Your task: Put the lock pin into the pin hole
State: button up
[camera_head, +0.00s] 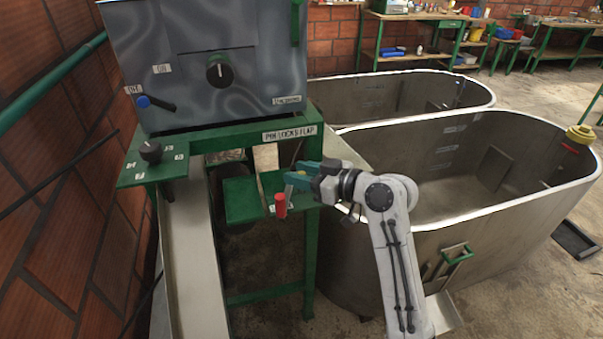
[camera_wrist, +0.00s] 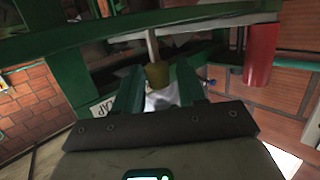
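My gripper (camera_head: 294,183) is beside the green frame under the grey machine, with its teal fingers pointing left. In the wrist view, an olive-yellow knob (camera_wrist: 157,75) with a thin pale rod (camera_wrist: 152,45) beyond it, likely the lock pin, lies between the fingertips (camera_wrist: 160,72). The knob is close to the left finger with a narrow gap at the right, so I cannot tell whether it is gripped. A "PIN LOCKS FLAP" label (camera_head: 290,134) is on the frame above. I cannot make out the pin hole.
A red cylinder (camera_head: 280,205) is just below the fingers; it also shows in the wrist view (camera_wrist: 262,55). A green plate (camera_head: 241,200) is left of the gripper. A grey chute (camera_head: 192,250) runs down at the left. Large metal tanks (camera_head: 440,240) stand at the right.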

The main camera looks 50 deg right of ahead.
jog(key=shift+o, duration=1.4)
jog(key=b+v, duration=0.1)
jog(key=v, duration=0.9)
jog(key=shift+s+b, duration=0.35)
jog(key=shift+s, duration=0.05)
